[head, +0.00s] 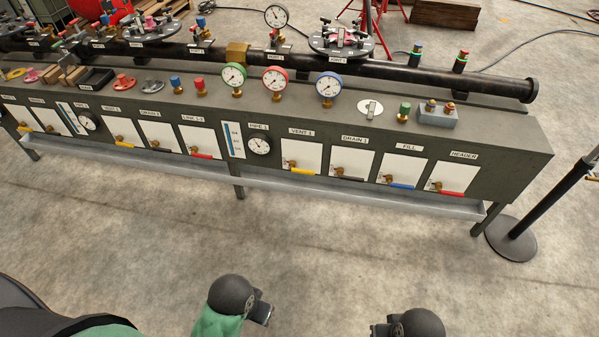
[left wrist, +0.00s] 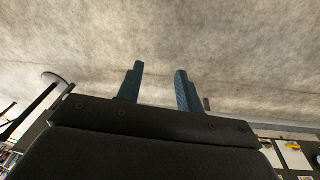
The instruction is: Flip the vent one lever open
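The VENT 1 panel (head: 301,154) is a white plate on the front of the dark bench, right of the middle in the head view. Its yellow lever (head: 308,172) points right, about level, from a small brass valve. Nothing of mine touches it. My left gripper (head: 264,308) is low in the head view, well short of the bench. In the left wrist view its two blue-grey fingers (left wrist: 158,88) stand apart with nothing between them. My right gripper (head: 379,331) is at the bottom edge, also away from the bench; its fingers are mostly hidden.
The DRAIN 1 panel (head: 350,163) with a dark lever sits right of VENT 1; a round gauge (head: 259,145) sits left. A pale ledge (head: 330,190) runs below the panels. A post on a round base (head: 512,240) stands right. Open floor lies before the bench.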

